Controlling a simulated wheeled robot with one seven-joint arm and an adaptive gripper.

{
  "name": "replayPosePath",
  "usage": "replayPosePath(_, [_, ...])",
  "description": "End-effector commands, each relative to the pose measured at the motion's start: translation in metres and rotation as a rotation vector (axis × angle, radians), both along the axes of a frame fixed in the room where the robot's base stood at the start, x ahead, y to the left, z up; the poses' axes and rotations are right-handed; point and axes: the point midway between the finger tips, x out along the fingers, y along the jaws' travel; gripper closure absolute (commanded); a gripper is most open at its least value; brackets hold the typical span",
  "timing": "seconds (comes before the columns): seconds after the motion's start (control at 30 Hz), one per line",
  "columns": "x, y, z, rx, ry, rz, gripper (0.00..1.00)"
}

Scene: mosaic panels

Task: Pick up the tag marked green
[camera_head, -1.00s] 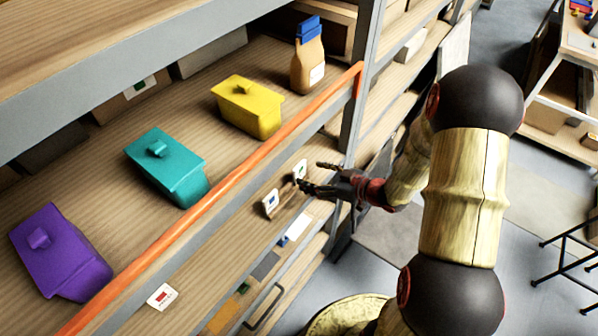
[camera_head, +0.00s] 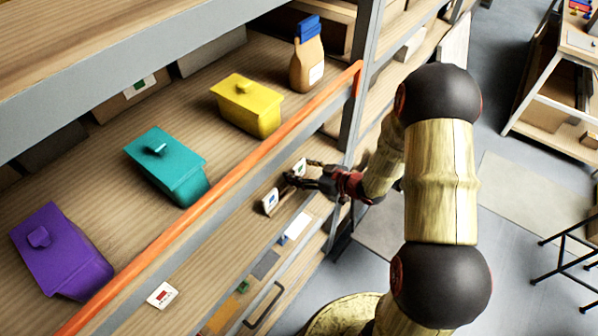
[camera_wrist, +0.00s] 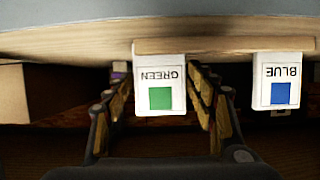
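The tag marked green (camera_wrist: 160,98) is a white card with a green square and the word GREEN, upside down in the wrist view. It hangs from a wooden strip under the shelf edge. In the head view it shows as a small white card (camera_head: 300,167) at my gripper. My gripper (camera_wrist: 158,78) is open, with one finger on each side of the tag. The left finger has a small gap to it; the right finger looks very close, and I cannot tell if it touches. My gripper (camera_head: 298,171) partly hides the tag in the head view.
The blue tag (camera_wrist: 278,82) hangs to the right of the green one in the wrist view. A red-marked tag (camera_head: 162,296) is farther left along the shelf edge. An orange rail (camera_head: 215,205) runs above the tags. Purple, teal and yellow containers and a bottle stand on the shelf.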

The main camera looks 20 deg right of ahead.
Motion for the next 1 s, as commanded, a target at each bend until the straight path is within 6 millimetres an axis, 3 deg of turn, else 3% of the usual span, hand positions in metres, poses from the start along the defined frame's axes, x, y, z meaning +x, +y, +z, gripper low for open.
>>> replayPosePath(0.47, [0.0, 0.0, 0.0, 0.0, 0.0, 0.0, 0.73])
replayPosePath(0.77, [0.0, 0.0, 0.002, -0.001, -0.001, 0.0, 0.73])
replayPosePath(1.0, [0.0, 0.0, 0.023, -0.003, -0.003, 0.001, 0.73])
